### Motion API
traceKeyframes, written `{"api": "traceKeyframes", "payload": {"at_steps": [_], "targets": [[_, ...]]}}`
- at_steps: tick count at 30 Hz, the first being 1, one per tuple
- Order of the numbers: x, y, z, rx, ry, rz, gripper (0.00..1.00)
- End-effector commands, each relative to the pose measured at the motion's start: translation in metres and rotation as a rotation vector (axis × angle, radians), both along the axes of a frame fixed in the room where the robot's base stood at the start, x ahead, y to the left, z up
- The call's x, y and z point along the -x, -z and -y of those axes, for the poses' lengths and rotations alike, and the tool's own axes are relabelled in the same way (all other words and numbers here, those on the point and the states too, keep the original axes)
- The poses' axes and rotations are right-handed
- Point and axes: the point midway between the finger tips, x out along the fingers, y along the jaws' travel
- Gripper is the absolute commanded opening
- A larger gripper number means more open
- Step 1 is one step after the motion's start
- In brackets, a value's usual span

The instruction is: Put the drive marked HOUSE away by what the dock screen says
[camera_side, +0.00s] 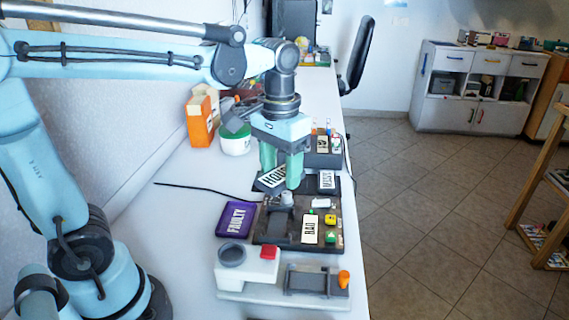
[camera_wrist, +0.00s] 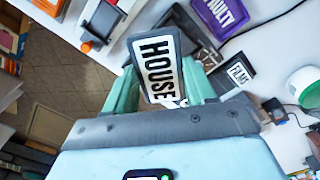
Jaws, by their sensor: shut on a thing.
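The drive marked HOUSE (camera_side: 271,178) is a dark block with a white label. It is tilted between the fingers of my gripper (camera_side: 281,172), held above the work table. In the wrist view the HOUSE drive (camera_wrist: 158,65) fills the middle, its label facing the camera, between the pale green fingers (camera_wrist: 160,92). A purple piece marked FAULTY (camera_side: 236,219) lies on the table at left; it shows partly in the wrist view (camera_wrist: 224,16). A dark board (camera_side: 275,228) bears a white label reading BAD (camera_side: 311,229). I cannot make out a dock screen's reading.
A white unit (camera_side: 247,265) with a red button and an orange knob (camera_side: 344,278) stands in front. A labelled dark piece (camera_side: 327,181) lies behind the board. An orange box (camera_side: 201,118) and a green-white tub (camera_side: 235,141) stand at the wall. A black cable crosses the table.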

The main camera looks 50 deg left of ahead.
Motion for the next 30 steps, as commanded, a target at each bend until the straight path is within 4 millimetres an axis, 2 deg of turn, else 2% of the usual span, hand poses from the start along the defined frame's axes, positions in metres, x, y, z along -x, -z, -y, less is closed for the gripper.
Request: {"api": "traceKeyframes", "payload": {"at_steps": [6,11,14,21,27,30], "targets": [[-0.004,-0.007,-0.015,0.000,0.125,0.000,0.19],[0.006,-0.006,-0.023,0.000,0.101,0.000,0.19],[0.023,-0.002,-0.032,0.000,0.022,0.000,0.19],[0.083,0.022,-0.055,0.000,-0.258,-0.001,0.19],[0.125,0.047,-0.065,0.002,-0.472,0.000,0.19],[0.139,0.057,-0.067,0.002,-0.549,0.000,0.19]]}}
